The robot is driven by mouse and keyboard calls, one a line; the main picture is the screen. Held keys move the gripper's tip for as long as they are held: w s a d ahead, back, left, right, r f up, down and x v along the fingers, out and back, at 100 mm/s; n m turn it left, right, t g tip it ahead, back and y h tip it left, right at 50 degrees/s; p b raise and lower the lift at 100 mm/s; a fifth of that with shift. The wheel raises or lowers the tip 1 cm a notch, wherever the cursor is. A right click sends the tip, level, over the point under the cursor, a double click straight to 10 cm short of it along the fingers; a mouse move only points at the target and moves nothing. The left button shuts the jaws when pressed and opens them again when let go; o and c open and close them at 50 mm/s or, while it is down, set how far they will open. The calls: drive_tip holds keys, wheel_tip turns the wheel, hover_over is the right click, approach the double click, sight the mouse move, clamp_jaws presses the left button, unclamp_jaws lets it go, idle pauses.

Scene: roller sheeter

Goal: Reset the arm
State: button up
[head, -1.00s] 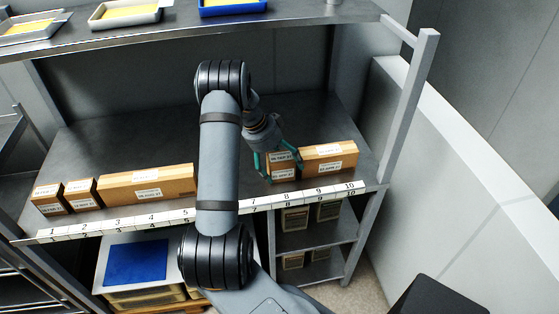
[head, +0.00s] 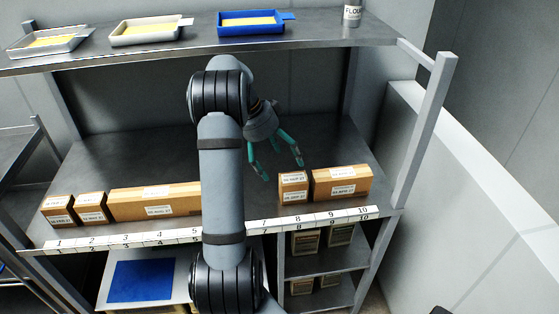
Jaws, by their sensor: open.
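My gripper (head: 282,176) is open and empty in the head view, with teal fingers spread apart. It hangs above the middle shelf (head: 330,135), just left of and above a small labelled brown box (head: 293,189). A clear gap shows between the fingertips and that box. My arm rises in front of the shelf and hides part of its middle.
A longer box (head: 341,184) stands right of the small one. More boxes (head: 155,202) line the shelf's left. A numbered strip (head: 320,219) marks the front edge. Trays (head: 251,24) and a flour canister (head: 352,14) stand on top. A post (head: 425,130) rises at right.

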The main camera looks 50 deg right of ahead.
sight(294, 181)
drive_tip(key=shift+f, duration=0.1)
drive_tip(key=p+x, duration=0.2)
drive_tip(key=x, duration=1)
drive_tip(key=shift+f, duration=0.1)
wheel_tip(294, 181, up, 2)
drive_tip(key=shift+d+r, duration=0.1)
drive_tip(key=shift+r, duration=0.5)
